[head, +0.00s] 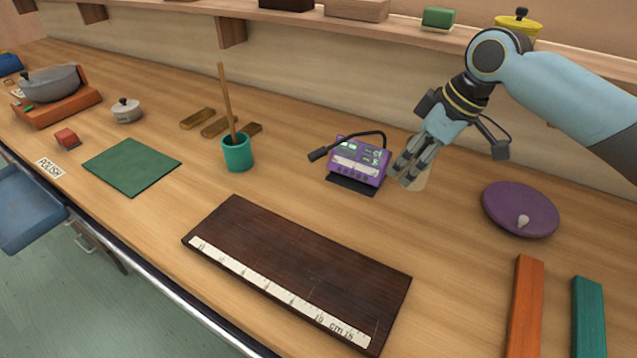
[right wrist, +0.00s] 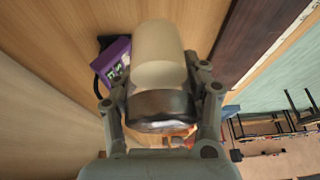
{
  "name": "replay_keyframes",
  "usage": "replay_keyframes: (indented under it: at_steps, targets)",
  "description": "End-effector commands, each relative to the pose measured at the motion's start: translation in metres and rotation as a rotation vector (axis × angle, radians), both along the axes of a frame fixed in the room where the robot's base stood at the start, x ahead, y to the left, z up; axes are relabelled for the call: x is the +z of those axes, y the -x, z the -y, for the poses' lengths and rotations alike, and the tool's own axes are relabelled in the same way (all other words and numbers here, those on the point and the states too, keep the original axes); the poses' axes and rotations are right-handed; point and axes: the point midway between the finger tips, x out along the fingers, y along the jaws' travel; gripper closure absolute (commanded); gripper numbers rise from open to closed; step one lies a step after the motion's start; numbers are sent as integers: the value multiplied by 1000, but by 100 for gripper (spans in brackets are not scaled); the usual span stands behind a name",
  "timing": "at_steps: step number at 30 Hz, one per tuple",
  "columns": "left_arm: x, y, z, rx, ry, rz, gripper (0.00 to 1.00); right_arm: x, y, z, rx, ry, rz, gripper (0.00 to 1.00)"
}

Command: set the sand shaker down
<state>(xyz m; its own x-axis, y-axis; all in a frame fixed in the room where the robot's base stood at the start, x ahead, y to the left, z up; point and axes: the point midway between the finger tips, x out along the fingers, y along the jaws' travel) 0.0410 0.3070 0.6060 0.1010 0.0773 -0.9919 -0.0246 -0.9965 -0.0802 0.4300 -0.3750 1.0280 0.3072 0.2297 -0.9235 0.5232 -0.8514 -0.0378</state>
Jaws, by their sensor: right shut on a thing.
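The sand shaker is a pale, translucent cup-like body with a dark band, seen large in the right wrist view (right wrist: 158,65). In the head view its beige end (head: 416,181) shows below my right gripper (head: 408,170). My right gripper (right wrist: 162,100) is shut on the shaker, with a finger on each side of it. The shaker is just right of the purple device in the head view; I cannot tell whether it touches the bench. My left gripper is not in view.
The purple device (head: 358,162) with a bent black arm stands close by. A purple disc (head: 520,209) lies to the right. A dark board with a ruler (head: 300,270) lies in front. Orange (head: 525,310) and teal (head: 588,315) bars lie front right. Bare bench (head: 440,230) shows between them.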

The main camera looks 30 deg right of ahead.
Motion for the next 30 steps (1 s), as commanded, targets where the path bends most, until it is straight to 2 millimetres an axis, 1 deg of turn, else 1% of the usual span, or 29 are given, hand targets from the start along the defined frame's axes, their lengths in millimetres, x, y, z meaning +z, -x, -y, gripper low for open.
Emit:
replay_keyframes:
  at_steps: [1,6,9,12,17,24,27,30]
  targets:
    - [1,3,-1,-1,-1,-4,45,-4,-6,-13,-1,-12,2,96]
    - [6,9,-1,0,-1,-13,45,-29,-25,-51,-1,-13,0,96]
    - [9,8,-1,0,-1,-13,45,-43,-36,-70,-1,-11,0,96]
    - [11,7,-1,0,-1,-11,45,-53,-43,-84,0,-6,0,96]
    - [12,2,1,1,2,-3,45,-62,-49,-94,2,-2,0,96]
    - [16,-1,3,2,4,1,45,-95,-48,-94,0,-1,-2,96]
    - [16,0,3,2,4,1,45,-102,-48,-94,1,-1,1,96]
    - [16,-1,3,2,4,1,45,-102,-48,-94,2,0,1,96]
